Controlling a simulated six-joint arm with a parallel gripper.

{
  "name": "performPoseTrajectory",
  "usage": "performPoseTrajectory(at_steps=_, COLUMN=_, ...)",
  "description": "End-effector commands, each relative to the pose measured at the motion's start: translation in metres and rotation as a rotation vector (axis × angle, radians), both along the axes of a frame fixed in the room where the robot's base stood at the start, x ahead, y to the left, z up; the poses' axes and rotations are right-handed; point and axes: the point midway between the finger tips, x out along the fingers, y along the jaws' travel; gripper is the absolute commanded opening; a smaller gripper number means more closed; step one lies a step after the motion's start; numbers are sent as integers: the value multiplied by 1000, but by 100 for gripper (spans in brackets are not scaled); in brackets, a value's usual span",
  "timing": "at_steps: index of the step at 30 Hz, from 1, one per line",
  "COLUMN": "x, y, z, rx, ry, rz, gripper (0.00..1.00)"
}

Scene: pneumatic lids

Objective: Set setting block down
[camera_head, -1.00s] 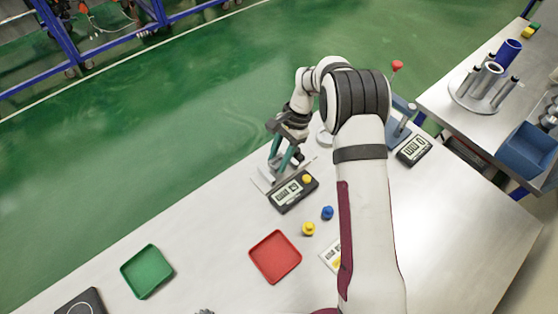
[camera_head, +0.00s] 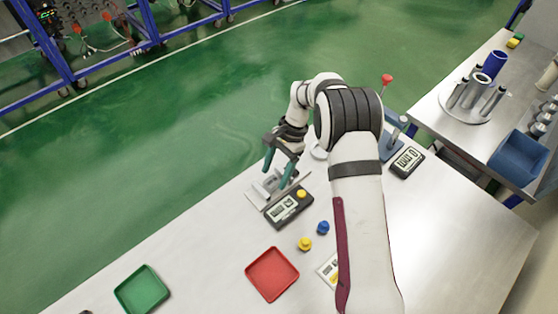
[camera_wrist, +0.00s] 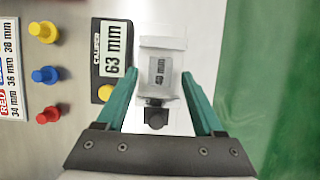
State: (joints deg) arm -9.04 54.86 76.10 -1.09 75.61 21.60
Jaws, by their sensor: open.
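The setting block (camera_wrist: 160,72) is a grey block with a "40 mm" label. In the wrist view it sits between my open teal fingers, with a gap on each side. My gripper (camera_wrist: 160,84) points down over it; in the head view my gripper (camera_head: 278,168) is above the pale metal measuring fixture (camera_head: 256,198) at the bench's far edge. In the head view the block is small and hard to separate from the fixture. The black readout (camera_wrist: 113,50) beside it shows 63 mm and has a yellow button; it also shows in the head view (camera_head: 288,208).
Yellow (camera_head: 305,244) and blue (camera_head: 323,228) knobbed pieces stand near the readout. A red tray (camera_head: 272,274) and a green tray (camera_head: 142,290) lie in front. A blue-grey press (camera_head: 393,135) with a second readout (camera_head: 407,162) is at right.

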Motion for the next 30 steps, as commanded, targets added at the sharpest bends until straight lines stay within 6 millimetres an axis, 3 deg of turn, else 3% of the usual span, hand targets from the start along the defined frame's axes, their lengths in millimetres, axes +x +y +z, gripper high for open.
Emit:
performPoseTrajectory(at_steps=3, x=11, y=-9, z=33, rx=1, ry=-6, rz=-1, gripper=69)
performPoseTrajectory(at_steps=9, x=23, y=-22, z=76, rx=0, ry=-4, rz=0, gripper=69)
performPoseTrajectory(at_steps=17, x=26, y=-27, z=93, rx=0, ry=-2, rz=1, gripper=69)
performPoseTrajectory(at_steps=20, x=14, y=-33, z=114, rx=-1, ry=-26, rz=16, gripper=69)
performPoseTrajectory(at_steps=23, x=-27, y=-49, z=161, rx=-8, ry=-82, rz=55, gripper=69)
performPoseTrajectory(at_steps=25, x=-74, y=-64, z=192, rx=-17, ry=-132, rz=95, gripper=69)
performPoseTrajectory(at_steps=27, x=-128, y=-77, z=211, rx=-29, ry=-183, rz=139, gripper=69)
performPoseTrajectory(at_steps=30, x=-205, y=-91, z=213, rx=-47, ry=-247, rz=197, gripper=69)
